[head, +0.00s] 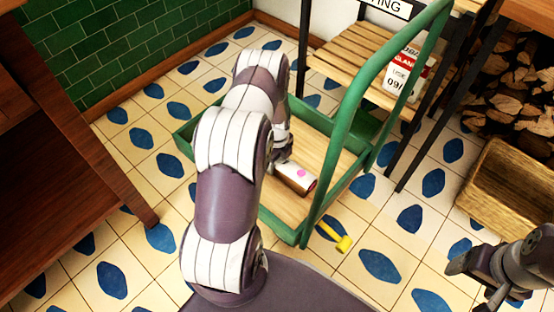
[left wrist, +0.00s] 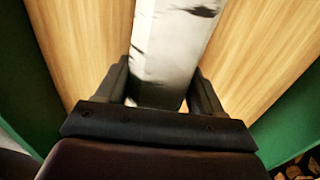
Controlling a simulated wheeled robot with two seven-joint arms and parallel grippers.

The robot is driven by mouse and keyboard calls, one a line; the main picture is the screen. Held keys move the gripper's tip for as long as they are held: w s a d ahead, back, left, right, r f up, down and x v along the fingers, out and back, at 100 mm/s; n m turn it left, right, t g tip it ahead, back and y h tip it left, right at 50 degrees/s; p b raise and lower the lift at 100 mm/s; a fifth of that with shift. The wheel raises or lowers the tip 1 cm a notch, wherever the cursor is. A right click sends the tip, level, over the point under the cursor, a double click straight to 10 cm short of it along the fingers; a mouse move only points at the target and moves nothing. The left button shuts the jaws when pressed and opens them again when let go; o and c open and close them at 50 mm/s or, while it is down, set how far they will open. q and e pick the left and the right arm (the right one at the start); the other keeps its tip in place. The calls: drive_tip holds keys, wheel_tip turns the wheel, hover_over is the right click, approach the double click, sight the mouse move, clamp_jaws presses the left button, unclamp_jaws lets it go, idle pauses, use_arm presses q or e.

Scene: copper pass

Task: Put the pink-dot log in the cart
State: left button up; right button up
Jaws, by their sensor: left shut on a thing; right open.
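The pink-dot log (head: 298,179) has pale bark and a pink dot on its end face. It is over the wooden deck of the green cart (head: 320,143), inside the cart's low walls. My left gripper (head: 281,163) is shut on the log, and my arm hides part of the cart. In the left wrist view the white and black bark of the log (left wrist: 172,50) lies between the two fingers of my left gripper (left wrist: 160,80), with the deck behind. Whether the log touches the deck I cannot tell. My right gripper (head: 474,275) is open and empty at the lower right.
The cart's green handle (head: 345,97) rises on its right side. A slatted wooden rack (head: 350,55) with a white and red bag (head: 400,75) stands behind. A wooden crate (head: 515,190) is at right, and a brown wooden unit (head: 70,165) at left. A yellow piece (head: 343,243) lies near the cart's front corner.

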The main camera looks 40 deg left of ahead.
use_arm(q)
drive_tip(key=shift+f, duration=0.4)
drive_tip(key=o, duration=1.6)
wheel_tip(320, 180, up, 13)
drive_tip(key=p, duration=0.7)
drive_tip(key=shift+r, duration=0.15)
